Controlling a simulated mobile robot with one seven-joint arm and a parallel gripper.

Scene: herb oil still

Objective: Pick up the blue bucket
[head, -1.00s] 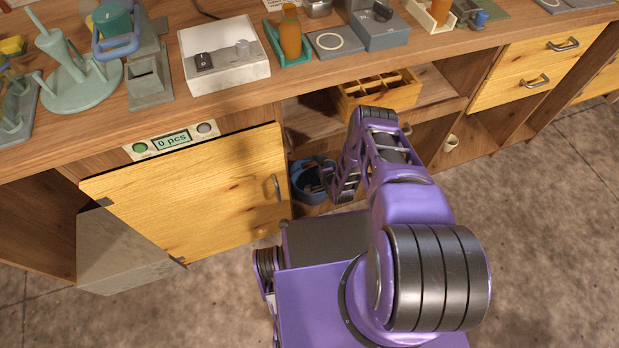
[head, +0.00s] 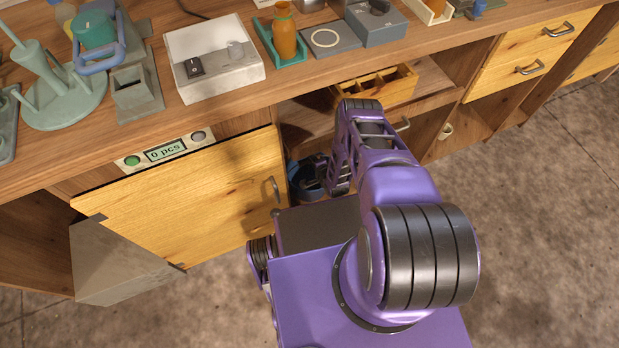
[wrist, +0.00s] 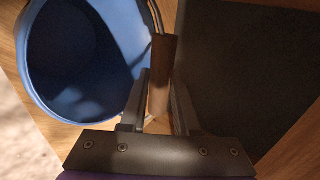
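The blue bucket (wrist: 74,62) fills the upper left of the wrist view, tilted in the picture, with its opening and empty-looking dark inside showing. Its thin wire handle runs to a brown cylindrical grip (wrist: 163,75). My gripper (wrist: 162,98) has its two dark fingers close against both sides of this grip and looks shut on it. In the head view the bucket (head: 301,178) shows only partly, low in the open cabinet bay, behind my gripper (head: 318,180) and arm. The contact is hidden there.
A wooden cabinet door (head: 190,195) with a metal handle stands left of the bay. A shelf above the bucket holds a divided wooden box (head: 375,87). The worktop (head: 215,112) overhangs the bay. Clear floor (head: 530,215) lies to the right.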

